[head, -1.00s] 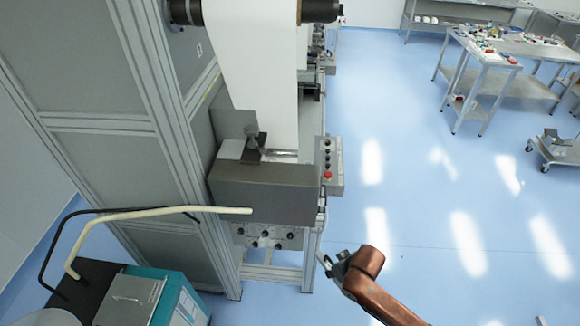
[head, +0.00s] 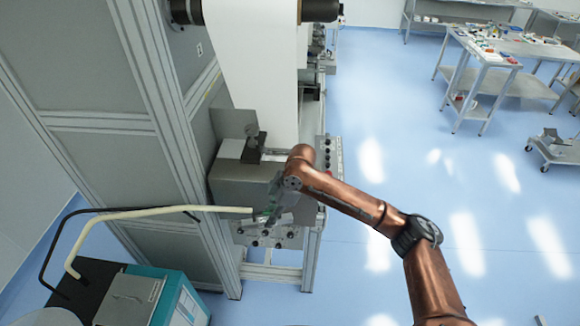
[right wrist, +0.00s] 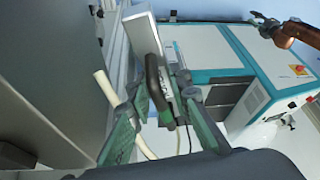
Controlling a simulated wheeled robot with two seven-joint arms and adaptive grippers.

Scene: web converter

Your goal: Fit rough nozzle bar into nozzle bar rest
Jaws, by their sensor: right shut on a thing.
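My right gripper (head: 266,213) is at the front of the grey box-shaped machine housing (head: 232,185), beside the free end of the cream tube (head: 150,211). In the head view the held piece is mostly hidden by the gripper and arm. I cannot pick out the nozzle bar rest for certain.
A plate with several dark knobs (head: 245,232) is below the housing. A teal and grey unit (head: 190,305) stands at lower left, with the cream tube and a black hose (head: 62,232) arching from it. A white web (head: 252,70) hangs above.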

